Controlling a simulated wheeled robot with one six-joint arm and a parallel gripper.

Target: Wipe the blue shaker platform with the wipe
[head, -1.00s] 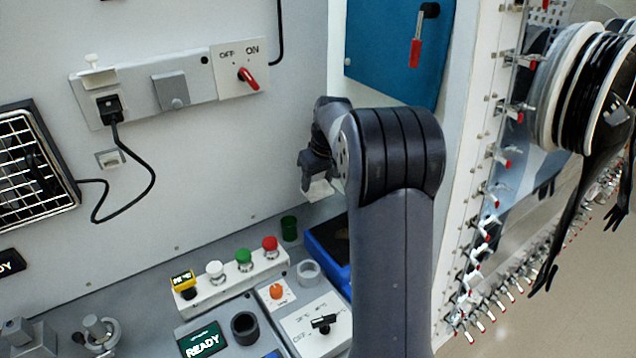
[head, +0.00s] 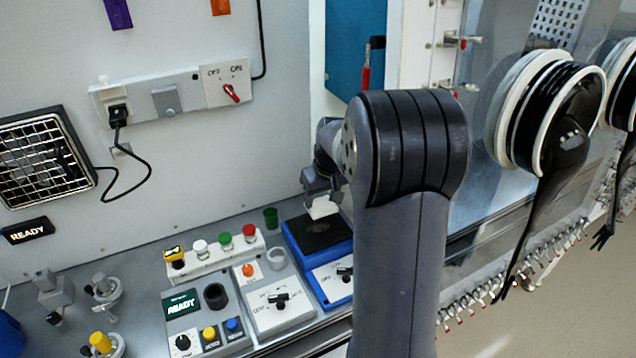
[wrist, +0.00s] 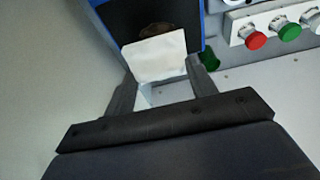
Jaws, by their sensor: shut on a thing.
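The blue shaker platform (head: 291,240) stands on the bench right of the button row, with a dark top pad. The pad bears a brownish smudge, seen in the wrist view just beyond the wipe. The white wipe (head: 322,206) hangs below my gripper (head: 322,183), over the platform's back part. In the wrist view my gripper (wrist: 165,90) is shut on the wipe (wrist: 158,55), which lies in front of the dark pad (wrist: 125,20). I cannot tell whether the wipe touches the pad. My arm hides the platform's right side.
A row of buttons (head: 215,255) and a dark green cup (head: 271,218) stand left of the platform. A grey unit with a knob (head: 278,302) is close by in front. Black gloves on white ports (head: 545,110) hang at the right.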

